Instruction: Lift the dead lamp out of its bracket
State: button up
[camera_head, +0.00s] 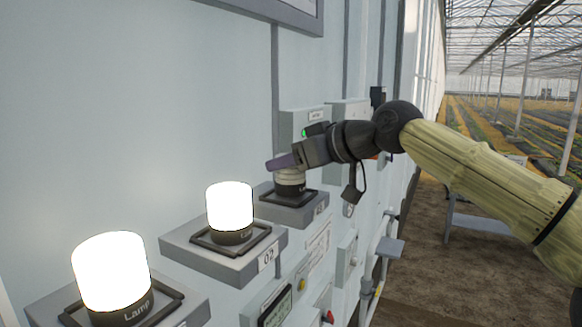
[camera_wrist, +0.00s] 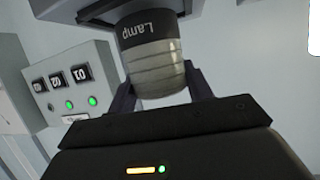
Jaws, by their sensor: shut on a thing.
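The dead lamp (camera_head: 290,183) is unlit, with a grey ribbed upper part and a dark base, at the farthest bracket (camera_head: 298,208) on the wall. It stands upright, and whether its base is clear of the bracket cannot be told. My gripper (camera_head: 283,162) is at the lamp's upper part from behind and to the right. In the wrist view the lamp (camera_wrist: 152,62) sits between the two fingers of my gripper (camera_wrist: 160,92), which is shut on it. The word "Lamp" shows on its dark band. The fingers hide part of its sides.
Two lit white lamps stand on nearer brackets, one in the middle (camera_head: 230,206) and one at lower left (camera_head: 111,272). A control box (camera_wrist: 72,82) with numbered labels and green lights is on the wall beside the dead lamp. Pipes (camera_head: 378,262) run below.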

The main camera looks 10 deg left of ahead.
notch_tip(320, 180, up, 9)
jog(key=shift+r+p, duration=0.1)
jog(key=shift+p, duration=0.55)
jog(key=shift+w+a, duration=0.1)
